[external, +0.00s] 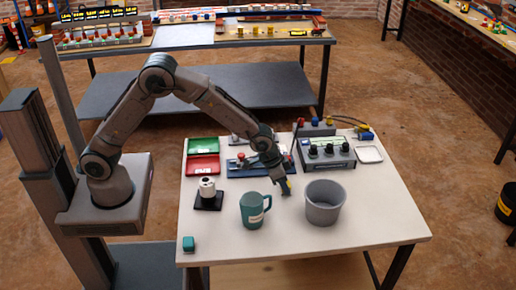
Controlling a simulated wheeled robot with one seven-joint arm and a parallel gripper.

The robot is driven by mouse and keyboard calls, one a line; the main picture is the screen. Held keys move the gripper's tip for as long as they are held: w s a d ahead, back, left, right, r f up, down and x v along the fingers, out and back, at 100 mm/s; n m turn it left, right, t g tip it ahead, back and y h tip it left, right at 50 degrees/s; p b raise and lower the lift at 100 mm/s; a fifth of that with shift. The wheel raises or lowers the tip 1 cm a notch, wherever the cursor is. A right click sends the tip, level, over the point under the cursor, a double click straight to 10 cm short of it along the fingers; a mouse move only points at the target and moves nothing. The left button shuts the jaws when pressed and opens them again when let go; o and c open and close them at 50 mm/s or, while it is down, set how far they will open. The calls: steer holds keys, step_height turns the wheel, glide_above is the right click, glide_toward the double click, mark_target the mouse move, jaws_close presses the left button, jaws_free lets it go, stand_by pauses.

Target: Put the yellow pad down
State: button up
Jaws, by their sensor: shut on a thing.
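My gripper (284,185) points down over the middle of the white table (355,231), between the green mug and the grey bucket. It is shut on a small yellow pad (289,184), of which only a sliver shows at the fingertips. The pad appears to be close above the tabletop, but I cannot tell whether it touches it. The fingers hide most of the pad.
A green mug (252,211) stands left of my gripper and a grey bucket (324,204) right of it. Behind are a blue fixture (246,166), red and green trays (203,164) and a knobbed box (326,153). The front right tabletop is clear.

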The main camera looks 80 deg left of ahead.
steer(key=shift+f, duration=0.1)
steer(key=shift+f, duration=0.15)
steer(key=o, duration=0.9)
steer(key=shift+o, duration=0.2)
steer(key=shift+r, duration=0.35)
steer(key=v, duration=1.2)
steer(key=s+a+r+g, duration=0.1)
steer(key=s+a+r, duration=0.1)
steer(key=s, duration=1.3)
steer(key=s+a+r+g, duration=0.1)
steer(key=s+a+r, duration=0.1)
steer(key=s, duration=1.4)
steer(key=shift+r, duration=0.2)
